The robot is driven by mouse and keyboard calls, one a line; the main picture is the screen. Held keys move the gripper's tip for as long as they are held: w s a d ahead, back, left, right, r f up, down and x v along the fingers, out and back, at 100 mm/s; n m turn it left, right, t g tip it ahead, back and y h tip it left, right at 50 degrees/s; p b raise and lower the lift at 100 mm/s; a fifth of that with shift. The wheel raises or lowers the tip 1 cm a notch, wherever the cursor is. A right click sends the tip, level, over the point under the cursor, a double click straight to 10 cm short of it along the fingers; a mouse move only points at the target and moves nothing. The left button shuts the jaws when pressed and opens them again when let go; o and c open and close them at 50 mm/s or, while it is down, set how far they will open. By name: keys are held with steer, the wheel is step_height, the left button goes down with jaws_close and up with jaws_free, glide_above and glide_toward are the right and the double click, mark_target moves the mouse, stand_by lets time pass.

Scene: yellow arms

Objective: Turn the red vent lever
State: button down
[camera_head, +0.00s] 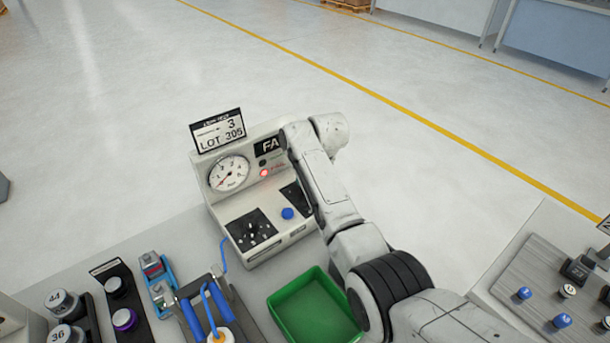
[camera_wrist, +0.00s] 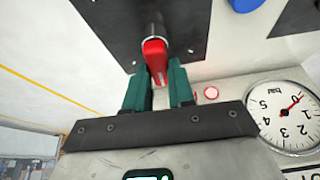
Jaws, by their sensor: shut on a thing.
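The red vent lever (camera_wrist: 155,58) sticks out from a dark plate on the test unit (camera_head: 258,225) in the wrist view. My gripper (camera_wrist: 162,78) has its two green fingers on either side of the lever, shut on its red handle. In the head view the lever and my gripper are hidden behind my arm, which reaches over the right part of the unit. The gauge (camera_wrist: 288,116) shows its needle near 0 in the wrist view; it also shows in the head view (camera_head: 229,173).
A red lamp (camera_head: 264,173) glows beside the gauge. A blue button (camera_head: 288,213) and a black knob plate (camera_head: 250,231) are on the unit's front. A green tray (camera_head: 281,298) sits below my arm. A blue-handled fixture (camera_head: 207,312) stands at left.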

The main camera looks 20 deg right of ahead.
steer(key=m, duration=0.1)
steer(key=m+h, duration=0.1)
steer(key=m, duration=0.2)
steer(key=shift+d+f+m+h+b, duration=0.1)
steer(key=shift+d+m+h+b, duration=0.2)
steer(key=shift+h+b, duration=0.1)
steer(key=shift+d+m+h+b, duration=0.2)
steer(key=shift+m+h+b, duration=0.5)
steer(key=shift+m, duration=1.1)
steer(key=shift+s+g, duration=0.1)
steer(key=shift+g, duration=0.2)
steer(key=c, duration=1)
jaws_free()
steer(key=shift+o, duration=0.2)
steer(key=b+v, duration=0.1)
steer(key=v, duration=1)
steer(key=shift+f, duration=0.1)
